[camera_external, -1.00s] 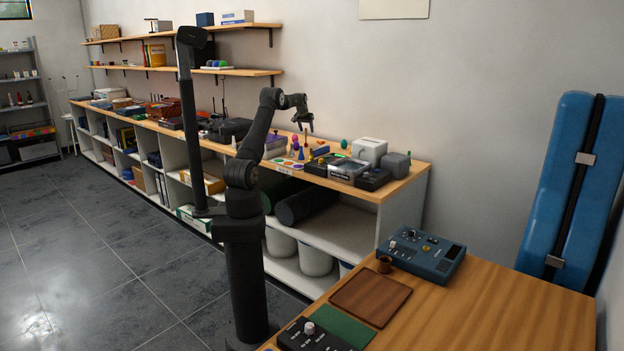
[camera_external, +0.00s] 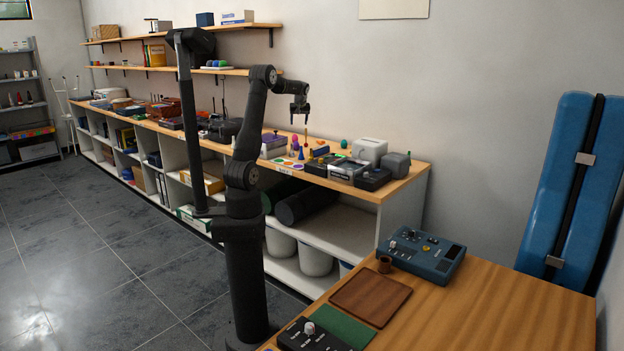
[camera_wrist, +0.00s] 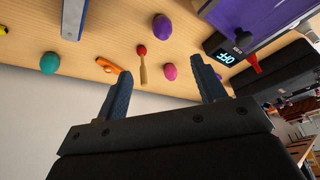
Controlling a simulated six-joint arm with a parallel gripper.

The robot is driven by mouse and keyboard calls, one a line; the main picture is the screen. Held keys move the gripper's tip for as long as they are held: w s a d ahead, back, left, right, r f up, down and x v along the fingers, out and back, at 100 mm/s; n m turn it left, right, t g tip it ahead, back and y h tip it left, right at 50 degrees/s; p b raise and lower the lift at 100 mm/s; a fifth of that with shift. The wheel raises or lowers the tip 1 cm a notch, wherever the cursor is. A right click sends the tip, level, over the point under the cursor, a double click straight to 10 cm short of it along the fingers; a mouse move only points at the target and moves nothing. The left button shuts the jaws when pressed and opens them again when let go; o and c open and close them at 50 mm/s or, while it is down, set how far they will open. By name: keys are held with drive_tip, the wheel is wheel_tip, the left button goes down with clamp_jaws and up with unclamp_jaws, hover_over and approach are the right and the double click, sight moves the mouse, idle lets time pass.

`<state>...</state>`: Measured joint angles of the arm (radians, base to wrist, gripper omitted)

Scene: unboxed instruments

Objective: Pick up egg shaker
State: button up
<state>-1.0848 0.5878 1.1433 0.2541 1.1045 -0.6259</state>
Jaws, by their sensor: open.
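Several egg-shaped items lie on the wooden counter in the wrist view: a teal egg (camera_wrist: 49,63) at left, a purple egg (camera_wrist: 162,27) at top and a smaller pink egg (camera_wrist: 170,72) near the middle. I cannot tell which one is the egg shaker. The teal egg also shows in the external view (camera_external: 344,143), toward the wall. My gripper (camera_external: 299,119) is open above the counter, its jaws pointing down. In the wrist view its fingers (camera_wrist: 163,72) are spread with nothing held, and the pink egg appears between them, apart from both.
A small red-headed stick (camera_wrist: 142,52) and an orange item (camera_wrist: 108,65) lie near the eggs. A box with a lit display (camera_wrist: 226,58) is at right. Grey devices (camera_external: 369,151) crowd the counter's right end. The front table (camera_external: 500,300) is separate.

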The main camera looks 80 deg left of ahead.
sight(297, 143)
drive_tip(key=x, duration=1.7)
drive_tip(key=shift+s+d+f, duration=0.1)
drive_tip(key=shift+s+d, duration=0.1)
drive_tip(key=shift+s, duration=0.05)
drive_tip(key=c, duration=1.1)
